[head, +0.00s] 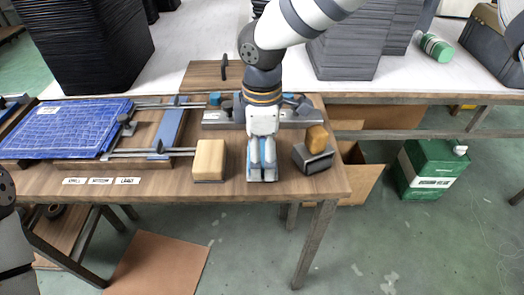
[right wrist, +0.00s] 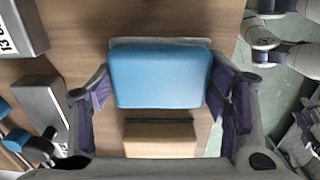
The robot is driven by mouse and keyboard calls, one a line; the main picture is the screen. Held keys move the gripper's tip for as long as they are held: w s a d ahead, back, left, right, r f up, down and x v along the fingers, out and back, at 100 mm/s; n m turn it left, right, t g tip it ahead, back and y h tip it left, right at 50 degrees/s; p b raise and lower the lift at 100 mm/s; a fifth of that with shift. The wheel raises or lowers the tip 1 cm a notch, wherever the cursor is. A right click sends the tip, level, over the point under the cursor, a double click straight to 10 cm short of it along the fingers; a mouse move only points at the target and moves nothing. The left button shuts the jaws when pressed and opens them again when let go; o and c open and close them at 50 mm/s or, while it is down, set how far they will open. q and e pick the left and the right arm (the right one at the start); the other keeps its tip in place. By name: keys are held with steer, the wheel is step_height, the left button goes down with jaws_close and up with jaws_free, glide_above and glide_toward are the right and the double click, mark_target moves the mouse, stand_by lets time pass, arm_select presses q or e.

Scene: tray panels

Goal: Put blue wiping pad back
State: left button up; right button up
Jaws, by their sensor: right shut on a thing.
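The blue wiping pad (right wrist: 160,78) is between the two fingers of my right gripper (right wrist: 160,100), which is shut on it. A pale grey edge (right wrist: 160,42) shows beyond the pad in the right wrist view. In the head view my right gripper (head: 263,165) points down over the front part of the wooden table, with a little of the blue pad (head: 262,178) showing at its fingertips. I cannot tell whether the pad touches what is under it. My left gripper is not in view.
A tan block (head: 208,158) stands just left of the gripper. A dark holder with an orange-brown block (head: 317,139) is just right. Behind is a metal rail (head: 217,118) with knobs. A blue gridded panel (head: 66,128) lies left. The table front edge is close.

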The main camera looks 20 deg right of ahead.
mark_target(262, 152)
steer(key=o, duration=1)
steer(key=shift+f, duration=0.15)
steer(key=shift+o, duration=0.2)
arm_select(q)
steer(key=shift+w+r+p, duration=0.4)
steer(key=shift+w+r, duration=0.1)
arm_select(e)
step_height(262, 152, up, 12)
